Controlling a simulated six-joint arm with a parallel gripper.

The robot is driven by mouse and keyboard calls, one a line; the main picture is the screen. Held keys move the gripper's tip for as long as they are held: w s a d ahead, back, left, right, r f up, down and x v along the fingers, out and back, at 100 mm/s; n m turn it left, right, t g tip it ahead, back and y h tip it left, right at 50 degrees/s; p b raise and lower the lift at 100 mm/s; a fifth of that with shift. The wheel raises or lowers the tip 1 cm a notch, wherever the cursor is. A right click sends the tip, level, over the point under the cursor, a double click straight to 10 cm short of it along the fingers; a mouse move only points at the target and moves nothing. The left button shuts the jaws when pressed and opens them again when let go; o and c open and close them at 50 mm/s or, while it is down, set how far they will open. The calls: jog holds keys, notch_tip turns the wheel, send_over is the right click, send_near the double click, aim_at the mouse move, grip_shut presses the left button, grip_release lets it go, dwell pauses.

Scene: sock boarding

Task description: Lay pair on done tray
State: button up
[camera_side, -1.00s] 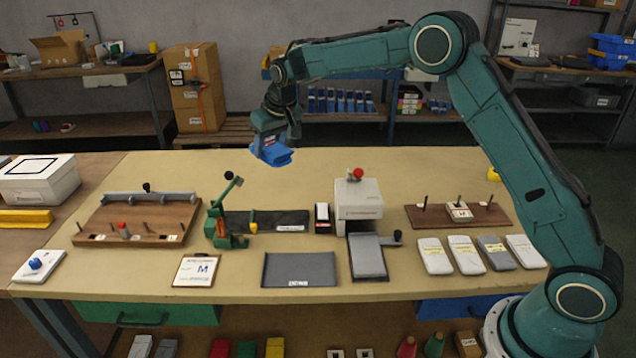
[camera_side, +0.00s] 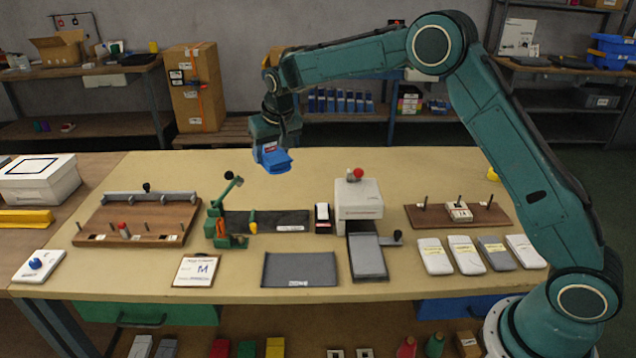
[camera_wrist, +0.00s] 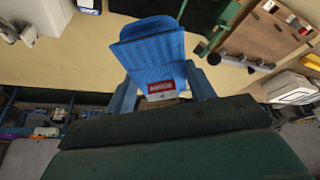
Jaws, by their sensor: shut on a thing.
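The pair is a folded blue sock bundle (camera_side: 274,160) with a red and white label. My gripper (camera_side: 269,146) is shut on it and holds it in the air above the back middle of the bench. In the wrist view the bundle (camera_wrist: 153,50) sticks out ahead of my gripper (camera_wrist: 160,88), label facing the camera. A dark grey flat tray (camera_side: 300,266) with a small label, seemingly reading DONE, lies empty at the front middle of the bench, apart from the pair.
A green clamp fixture (camera_side: 222,215) and a dark mat (camera_side: 275,221) stand below the pair. A white press-like box (camera_side: 359,200) with a red knob stands to the right. Several white and grey pads (camera_side: 467,254) lie at front right. The back of the bench is clear.

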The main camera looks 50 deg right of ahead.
jog(key=s+a+f+m+g+h, duration=0.3)
jog(key=s+f+m, duration=0.3)
jog(key=m, duration=0.4)
jog(key=m+g+y, duration=0.1)
jog(key=m+g, duration=0.4)
jog(key=m, duration=0.9)
send_over(303, 266)
jog(key=w+a, duration=0.1)
jog(key=shift+a+f, duration=0.15)
jog(key=shift+f, duration=2.2)
jog(key=shift+f, duration=4.05)
jog(key=shift+f, duration=0.1)
jog(key=o, duration=1.1)
